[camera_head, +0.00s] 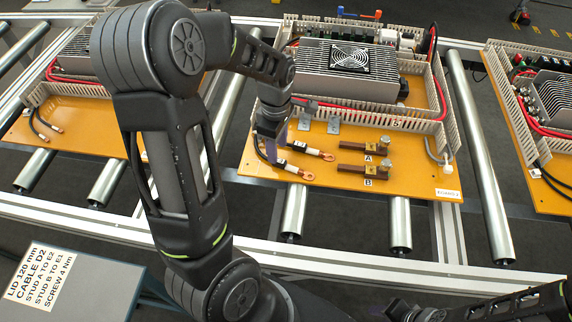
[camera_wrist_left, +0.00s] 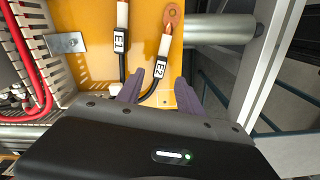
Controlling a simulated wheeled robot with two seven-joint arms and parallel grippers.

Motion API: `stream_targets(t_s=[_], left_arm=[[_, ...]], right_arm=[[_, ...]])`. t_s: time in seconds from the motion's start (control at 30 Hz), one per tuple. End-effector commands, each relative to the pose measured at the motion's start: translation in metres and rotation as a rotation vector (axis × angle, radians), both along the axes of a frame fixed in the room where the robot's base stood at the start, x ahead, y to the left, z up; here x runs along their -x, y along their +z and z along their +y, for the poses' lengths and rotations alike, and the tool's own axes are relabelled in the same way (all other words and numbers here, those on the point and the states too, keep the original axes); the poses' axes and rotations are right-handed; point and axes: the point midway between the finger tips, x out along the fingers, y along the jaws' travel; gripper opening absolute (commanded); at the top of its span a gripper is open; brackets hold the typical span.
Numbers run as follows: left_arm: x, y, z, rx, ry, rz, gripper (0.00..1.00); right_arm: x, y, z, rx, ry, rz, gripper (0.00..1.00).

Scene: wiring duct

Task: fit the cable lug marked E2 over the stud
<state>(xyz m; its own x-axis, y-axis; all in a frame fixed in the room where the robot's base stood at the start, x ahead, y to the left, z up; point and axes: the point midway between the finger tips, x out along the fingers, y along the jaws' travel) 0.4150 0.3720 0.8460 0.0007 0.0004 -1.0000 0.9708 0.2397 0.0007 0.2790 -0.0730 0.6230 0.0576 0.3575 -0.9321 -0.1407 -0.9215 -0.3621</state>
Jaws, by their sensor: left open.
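The E2 lug (camera_wrist_left: 171,17) is a copper ring on a black cable with a white sleeve and an E2 tag (camera_wrist_left: 158,72). In the head view it is the front lug (camera_head: 305,175), lying over the orange board. My left gripper (camera_wrist_left: 160,95) is open, its two fingers on either side of the E2 cable behind the tag. It also shows in the head view (camera_head: 272,148). The E1 cable (camera_wrist_left: 121,42) runs alongside, left of the fingers. Stud A (camera_head: 386,143) and stud B (camera_head: 383,172) stand on brown bars to the right of the lugs.
A slotted duct (camera_head: 370,112) and a finned unit with a fan (camera_head: 349,57) stand behind. A metal bracket (camera_wrist_left: 64,43) is left of the cables. A label sheet (camera_head: 42,278) reads stud A to E2, stud B to E1. Part of my right arm crosses the bottom right.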

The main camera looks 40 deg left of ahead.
Motion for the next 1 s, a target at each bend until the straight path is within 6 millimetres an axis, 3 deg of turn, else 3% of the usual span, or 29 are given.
stream_targets(t_s=[0.4,1.0], left_arm=[[0.0,-0.049,0.002,0.0,0.0,0.002,0.44],[-0.001,-0.05,0.002,0.0,0.0,0.001,0.44]], right_arm=[[0.0,0.007,0.0,0.0,0.0,0.001,0.36],[0.0,0.007,0.0,0.0,0.0,0.001,0.36]])
